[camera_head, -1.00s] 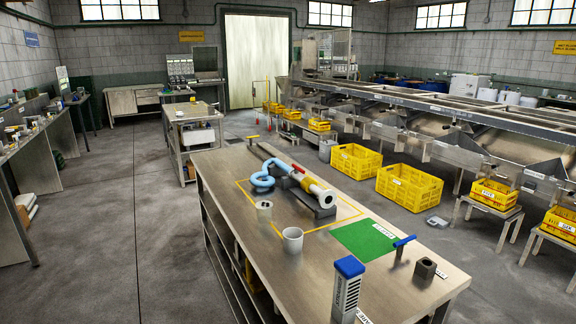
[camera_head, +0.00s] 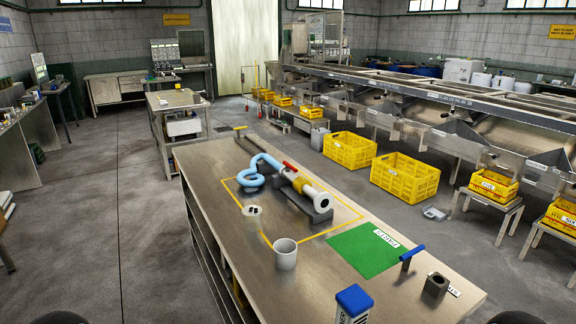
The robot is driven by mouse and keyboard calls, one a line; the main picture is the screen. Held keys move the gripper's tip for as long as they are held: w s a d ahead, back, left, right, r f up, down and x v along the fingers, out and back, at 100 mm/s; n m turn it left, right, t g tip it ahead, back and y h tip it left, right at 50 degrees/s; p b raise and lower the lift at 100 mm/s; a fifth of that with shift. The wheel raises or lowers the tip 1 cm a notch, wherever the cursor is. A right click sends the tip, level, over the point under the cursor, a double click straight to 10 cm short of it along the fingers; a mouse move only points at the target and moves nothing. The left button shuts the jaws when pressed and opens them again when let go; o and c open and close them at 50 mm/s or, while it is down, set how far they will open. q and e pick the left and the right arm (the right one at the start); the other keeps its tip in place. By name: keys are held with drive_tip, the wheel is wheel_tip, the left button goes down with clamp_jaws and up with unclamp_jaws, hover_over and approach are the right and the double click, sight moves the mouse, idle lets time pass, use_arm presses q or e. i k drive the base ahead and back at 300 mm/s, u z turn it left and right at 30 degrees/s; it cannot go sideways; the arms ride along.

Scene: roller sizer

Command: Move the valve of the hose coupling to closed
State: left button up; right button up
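The hose coupling lies on the large metal workbench (camera_head: 235,290), inside a yellow outlined area. Its yellow and grey body (camera_head: 303,187) rests on a dark block (camera_head: 320,214), with a pale round flange (camera_head: 323,202) at its near right end. A coiled light blue hose (camera_head: 251,181) leads off its far left end. The red valve handle (camera_head: 289,166) sits on top near the hose; it is too small to tell its exact setting. Neither gripper shows. Dark rounded shapes at the bottom corners may be parts of my arms.
On the bench stand a white cup (camera_head: 285,254), a small grey cylinder (camera_head: 252,215), a green mat (camera_head: 369,251), a blue T-handle (camera_head: 411,257), a dark block with a hole (camera_head: 436,284) and a blue-topped post (camera_head: 354,301). Yellow crates (camera_head: 404,182) stand behind. Floor at left is clear.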

sight(288, 167)
drive_tip(key=u, duration=0.8)
drive_tip(key=k, duration=1.05)
drive_tip(key=u, duration=1.35)
drive_tip(key=i, duration=1.55)
drive_tip(key=z, duration=0.3)
drive_tip(key=i, duration=1.5)
drive_tip(key=z, duration=0.8)
drive_tip(key=i, duration=1.2)
drive_tip(key=z, duration=1.35)
drive_tip(key=i, duration=0.95)
drive_tip(key=z, duration=0.7)
